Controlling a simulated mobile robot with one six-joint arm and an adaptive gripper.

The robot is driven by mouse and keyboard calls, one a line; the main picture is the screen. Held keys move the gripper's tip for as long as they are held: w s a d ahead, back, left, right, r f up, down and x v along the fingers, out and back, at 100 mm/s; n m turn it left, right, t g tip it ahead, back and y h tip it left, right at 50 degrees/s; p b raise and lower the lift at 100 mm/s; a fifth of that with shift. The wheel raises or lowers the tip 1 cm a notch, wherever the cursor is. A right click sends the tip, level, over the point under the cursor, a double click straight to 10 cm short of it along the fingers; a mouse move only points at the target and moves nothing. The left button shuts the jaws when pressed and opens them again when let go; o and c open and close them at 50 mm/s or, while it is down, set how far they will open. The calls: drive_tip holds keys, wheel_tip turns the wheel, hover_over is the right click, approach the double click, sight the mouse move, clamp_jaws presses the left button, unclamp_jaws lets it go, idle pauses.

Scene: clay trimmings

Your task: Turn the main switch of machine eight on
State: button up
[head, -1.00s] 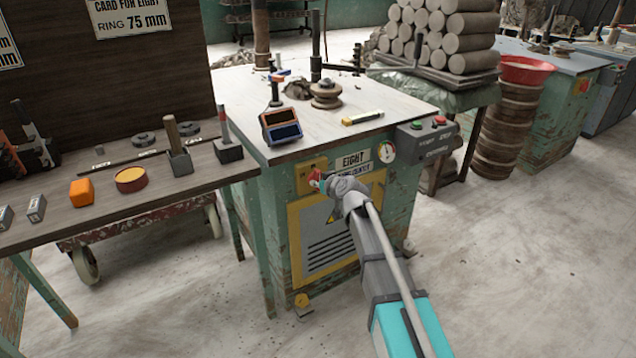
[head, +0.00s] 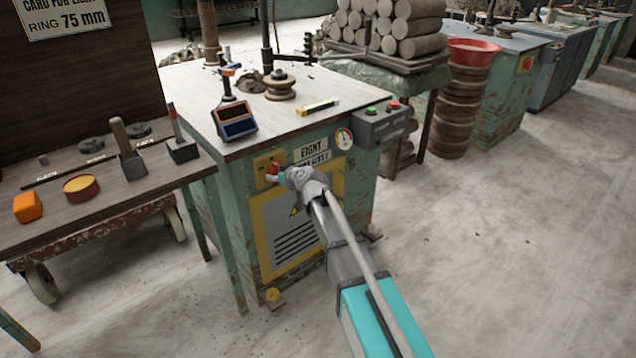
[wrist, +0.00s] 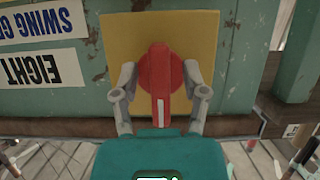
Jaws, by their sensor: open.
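Machine eight is a worn green cabinet (head: 212,205) with a pale top and a label (head: 311,148) reading EIGHT. Its main switch (head: 272,170) is red, on a yellow plate (head: 264,161) at the front's upper left. In the wrist view the switch (wrist: 160,62) is a red disc with a raised handle bar that has a pale stripe, on the yellow plate (wrist: 205,35). That view shows the label upside down. My gripper (wrist: 160,78) is open, one finger on each side of the handle. I cannot tell whether they touch it. In the head view my gripper (head: 286,174) partly hides the switch.
A gauge (head: 344,139) and a grey box with red and green buttons (head: 383,126) are on the machine's right. A dark table (head: 92,208) with tools adjoins its left. A yellow panel (head: 268,228) lies below the switch. The floor (head: 480,240) at right is clear.

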drive_tip(key=n+t, duration=0.1)
drive_tip(key=n, duration=0.1)
drive_tip(key=n+t+h+b, duration=0.1)
drive_tip(key=shift+f+n+h, duration=0.1)
drive_tip(key=shift+n+h, duration=0.2)
drive_tip(key=shift+n, duration=0.1)
drive_tip(key=n+t+h+b, duration=0.1)
drive_tip(key=n+t+b, duration=0.1)
drive_tip(key=n, duration=0.2)
drive_tip(key=p+v, duration=0.3)
drive_tip(key=v, duration=1.1)
drive_tip(key=d+m+g+h+p, duration=0.2)
drive_tip(key=d+m+g+p, duration=0.2)
drive_tip(key=d+m+p, duration=0.3)
drive_tip(key=s+d+r+m+g+y+p, duration=0.2)
drive_tip(key=s+d+r+m+g+p, duration=0.5)
drive_tip(key=p, duration=0.4)
drive_tip(key=shift+s+d+m+g+y, duration=0.3)
drive_tip(key=shift+d+m+g+y, duration=0.15)
drive_tip(key=shift+m, duration=0.75)
